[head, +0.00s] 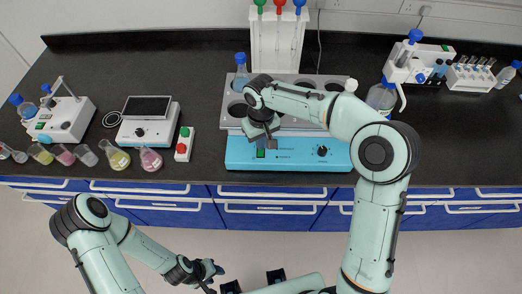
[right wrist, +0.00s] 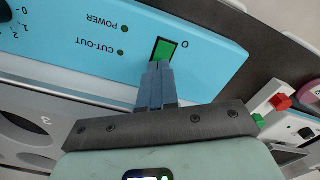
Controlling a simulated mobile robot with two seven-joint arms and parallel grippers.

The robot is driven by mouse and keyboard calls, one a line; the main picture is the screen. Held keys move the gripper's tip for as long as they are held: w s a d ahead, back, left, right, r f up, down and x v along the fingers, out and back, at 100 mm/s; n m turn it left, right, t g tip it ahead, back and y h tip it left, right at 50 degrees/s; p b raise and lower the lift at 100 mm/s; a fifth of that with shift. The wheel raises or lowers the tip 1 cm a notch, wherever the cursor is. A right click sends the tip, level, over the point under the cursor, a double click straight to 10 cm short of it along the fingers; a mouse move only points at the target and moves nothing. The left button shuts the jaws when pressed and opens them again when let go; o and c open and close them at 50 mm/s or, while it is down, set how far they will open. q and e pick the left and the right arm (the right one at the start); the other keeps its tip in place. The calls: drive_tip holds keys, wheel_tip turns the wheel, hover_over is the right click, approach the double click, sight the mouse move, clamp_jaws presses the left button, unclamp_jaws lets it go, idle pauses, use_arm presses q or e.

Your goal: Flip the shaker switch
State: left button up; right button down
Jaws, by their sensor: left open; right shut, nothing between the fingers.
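A blue-fronted unit (head: 310,155) with a grey top plate of round openings stands on the dark bench. On its front panel is a green rocker switch (head: 261,153), which also shows in the right wrist view (right wrist: 164,50) beside a "0" mark and the POWER and CUT-OUT labels. My right gripper (head: 266,142) is shut and empty, its fingertips (right wrist: 158,72) right at the switch's edge. They cover part of it; I cannot tell whether they touch. My left gripper (head: 213,278) is open and empty, low in front of the bench.
A red-and-green button box (head: 183,145), a device with a dark screen (head: 146,118) and several flasks stand left of the unit. A blue-capped bottle (head: 381,97) stands at its right. A white rack (head: 277,40) stands behind. The bench's far right front is clear.

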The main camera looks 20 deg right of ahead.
use_arm(q)
drive_tip(key=shift+s+f, duration=0.25)
drive_tip(key=shift+f, duration=0.1)
use_arm(e)
drive_tip(key=shift+f, duration=0.65)
drive_tip(key=shift+r+p, duration=0.6)
drive_tip(key=shift+r, duration=1.1)
drive_tip(key=shift+r+p, duration=0.85)
drive_tip(key=shift+r, duration=1)
use_arm(q)
drive_tip(key=w+r, duration=0.4)
drive_tip(key=shift+r, duration=0.25)
drive_tip(key=shift+s, duration=0.15)
drive_tip(key=shift+s, duration=0.1)
use_arm(e)
drive_tip(key=shift+f, duration=0.1)
